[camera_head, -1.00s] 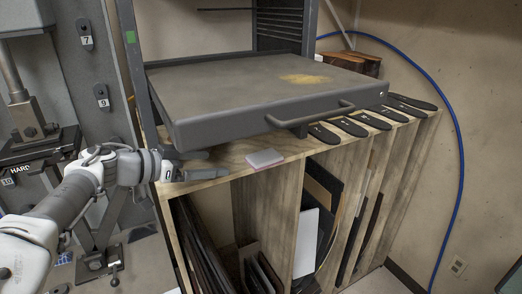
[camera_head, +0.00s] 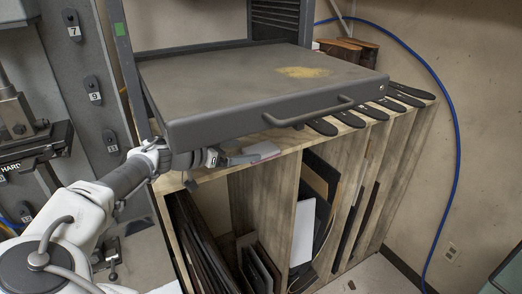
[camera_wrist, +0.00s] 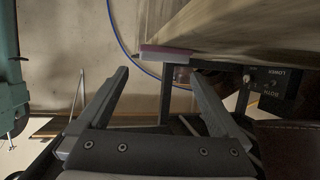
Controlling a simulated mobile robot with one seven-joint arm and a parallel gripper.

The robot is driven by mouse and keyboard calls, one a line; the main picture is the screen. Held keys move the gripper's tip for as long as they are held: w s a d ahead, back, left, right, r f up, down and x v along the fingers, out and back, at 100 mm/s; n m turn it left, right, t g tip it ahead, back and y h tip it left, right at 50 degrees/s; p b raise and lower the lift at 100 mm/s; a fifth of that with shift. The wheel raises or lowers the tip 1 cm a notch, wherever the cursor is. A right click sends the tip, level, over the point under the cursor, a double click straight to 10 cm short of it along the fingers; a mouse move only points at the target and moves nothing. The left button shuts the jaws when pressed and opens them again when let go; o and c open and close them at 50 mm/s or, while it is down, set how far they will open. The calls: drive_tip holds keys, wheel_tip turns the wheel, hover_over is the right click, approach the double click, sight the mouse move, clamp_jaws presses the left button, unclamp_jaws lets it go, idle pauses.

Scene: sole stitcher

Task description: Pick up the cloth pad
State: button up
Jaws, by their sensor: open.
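The cloth pad (camera_head: 264,149) is a small flat pale piece with a pinkish edge. It lies on the wooden top of the rack, near its front edge and below the grey drawer-like tray. In the wrist view the pad (camera_wrist: 166,53) shows ahead, a little beyond the gap between the fingers. My gripper (camera_head: 232,160) is at the rack's front edge, just left of the pad and partly against it in the head view. In the wrist view my gripper (camera_wrist: 160,73) has its two fingers spread with nothing between them.
The grey tray (camera_head: 250,100) with a handle overhangs the rack top, close above my gripper. Dark soles (camera_head: 355,117) lie on the rack top to the right. Upright boards (camera_head: 304,230) stand in the rack's slots. A blue hose (camera_head: 456,150) runs along the wall.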

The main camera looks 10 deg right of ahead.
sight(260, 149)
drive_tip(key=p+x, duration=0.1)
drive_tip(key=x, duration=0.5)
drive_tip(key=shift+c, duration=0.2)
drive_tip(key=c, duration=1)
